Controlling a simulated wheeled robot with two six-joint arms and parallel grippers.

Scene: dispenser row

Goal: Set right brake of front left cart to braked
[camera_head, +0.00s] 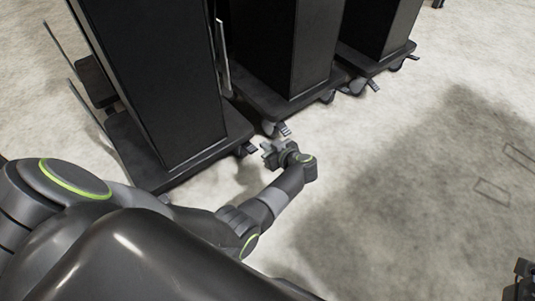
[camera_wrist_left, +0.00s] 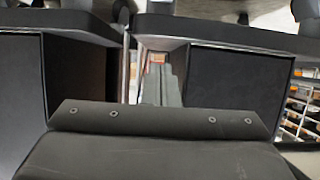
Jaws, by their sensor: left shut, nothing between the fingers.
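The front left cart (camera_head: 160,75) is a tall black cabinet on a dark wheeled base, at the left of the head view. At its near right corner a caster with a dark brake pedal (camera_head: 246,149) sticks out; its setting is too small to tell. My left gripper (camera_head: 270,153) is shut and empty, just right of that pedal, with a small gap seeming to lie between them. In the left wrist view dark cart panels (camera_wrist_left: 235,95) fill both sides, and my gripper's housing covers the bottom. My right gripper (camera_head: 522,278) shows only partly at the lower right edge.
A middle cart (camera_head: 285,45) stands close behind, its grey caster pedal (camera_head: 283,129) just above my left gripper. A third cart (camera_head: 380,25) stands farther right with pedals out. The pale floor at right is free.

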